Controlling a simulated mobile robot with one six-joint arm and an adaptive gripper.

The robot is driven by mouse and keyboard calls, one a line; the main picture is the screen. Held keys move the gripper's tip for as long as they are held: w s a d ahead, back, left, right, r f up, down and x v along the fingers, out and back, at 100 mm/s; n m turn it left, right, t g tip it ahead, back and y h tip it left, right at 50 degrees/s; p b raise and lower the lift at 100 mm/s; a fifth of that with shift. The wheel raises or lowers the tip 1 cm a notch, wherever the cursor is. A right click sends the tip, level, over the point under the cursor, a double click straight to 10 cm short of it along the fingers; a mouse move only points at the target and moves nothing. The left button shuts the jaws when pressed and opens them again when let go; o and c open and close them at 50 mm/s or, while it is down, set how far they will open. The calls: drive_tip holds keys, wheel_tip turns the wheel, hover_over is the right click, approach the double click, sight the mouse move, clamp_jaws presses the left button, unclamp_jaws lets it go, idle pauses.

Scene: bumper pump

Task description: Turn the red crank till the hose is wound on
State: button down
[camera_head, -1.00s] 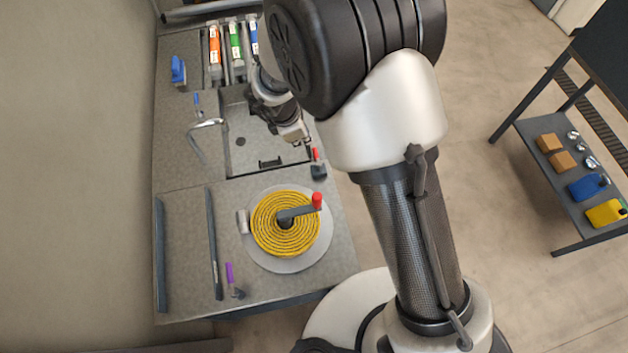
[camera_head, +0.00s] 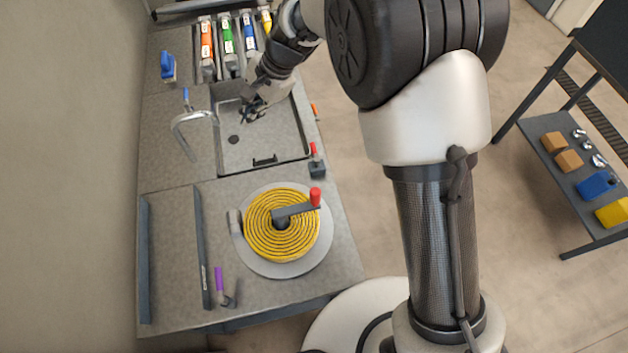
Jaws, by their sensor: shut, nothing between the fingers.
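The red crank handle (camera_head: 315,196) stands at the end of a dark crank arm (camera_head: 293,211) and points to the upper right of the reel. The yellow hose (camera_head: 262,245) lies in a flat, tight coil on the round grey reel plate (camera_head: 285,269). The whole visible hose is in the coil. My gripper (camera_head: 248,116) is over the sink, well behind the reel and apart from the crank. It is shut, with nothing seen in it.
The sink (camera_head: 285,150) has a curved tap (camera_head: 190,117) at its left. A small red-topped lever (camera_head: 315,160) stands at the counter's right edge. A purple-handled tool (camera_head: 220,280) lies front left. Colored bottles (camera_head: 228,35) stand at the back. A shelf cart (camera_head: 560,190) is at right.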

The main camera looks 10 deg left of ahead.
drive_tip(key=s+d+f+n+g+h+b, duration=0.2)
drive_tip(key=d+n+h, duration=0.55)
drive_tip(key=d, duration=0.65)
drive_tip(key=s+d+f+n+y+b, duration=0.1)
drive_tip(key=s+f+b, duration=0.1)
drive_tip(key=s+f, duration=0.3)
wheel_tip(320, 180, down, 4)
drive_tip(key=shift+s+d+f+n+b, duration=0.1)
drive_tip(key=shift+s+d+n+b, duration=0.25)
drive_tip(key=shift+d, duration=0.05)
drive_tip(key=shift+s+d+y, duration=0.1)
drive_tip(key=shift+y, duration=0.15)
drive_tip(key=shift+s+d+m, duration=0.45)
drive_tip(key=shift+s+m, duration=0.15)
drive_tip(key=shift+s, duration=0.15)
